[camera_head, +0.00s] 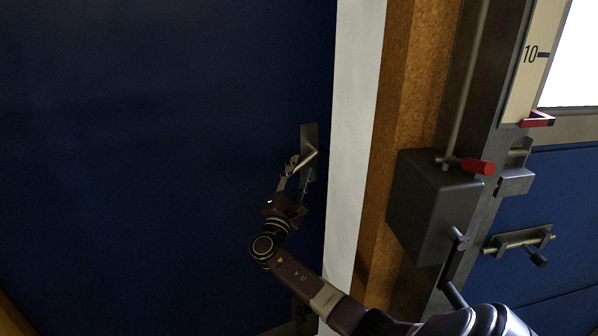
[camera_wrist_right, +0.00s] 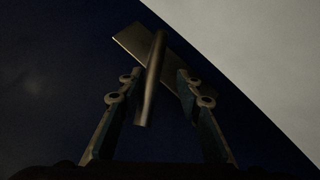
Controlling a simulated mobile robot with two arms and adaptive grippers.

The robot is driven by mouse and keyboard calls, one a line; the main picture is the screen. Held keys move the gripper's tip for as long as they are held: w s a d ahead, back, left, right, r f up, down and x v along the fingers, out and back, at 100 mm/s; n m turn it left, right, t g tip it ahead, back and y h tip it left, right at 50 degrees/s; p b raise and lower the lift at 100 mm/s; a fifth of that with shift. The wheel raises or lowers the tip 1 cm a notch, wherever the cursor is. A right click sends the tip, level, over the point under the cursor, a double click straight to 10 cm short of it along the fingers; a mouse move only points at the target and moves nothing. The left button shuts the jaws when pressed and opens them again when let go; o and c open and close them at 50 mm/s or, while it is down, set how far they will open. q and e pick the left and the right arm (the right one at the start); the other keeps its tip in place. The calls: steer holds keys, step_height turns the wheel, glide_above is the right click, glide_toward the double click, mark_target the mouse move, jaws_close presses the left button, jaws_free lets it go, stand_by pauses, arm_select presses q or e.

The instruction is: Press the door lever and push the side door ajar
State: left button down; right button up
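The side door (camera_head: 150,150) is a large dark blue panel filling the left of the head view. Its metal lever (camera_head: 305,160) sits on a plate (camera_head: 310,133) near the door's right edge. The lever also shows in the right wrist view (camera_wrist_right: 152,80), tilted, with its free end between the fingers. My right gripper (camera_head: 298,170) is at the lever, fingers apart on either side of it; in the wrist view (camera_wrist_right: 160,82) gaps show on both sides of the bar. No gap shows between door and frame. My left gripper is out of view.
A white jamb strip (camera_head: 355,130) and a cork-brown post (camera_head: 400,110) stand right of the door. Further right are a grey box (camera_head: 430,205), a red-handled lever (camera_head: 475,166), a scale marked 10 (camera_head: 540,55) and a latch bolt (camera_head: 518,242). My right arm passes in front of the post.

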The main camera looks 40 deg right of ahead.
steer(key=v, duration=1.2)
steer(key=shift+f, duration=0.15)
steer(key=shift+c, duration=0.6)
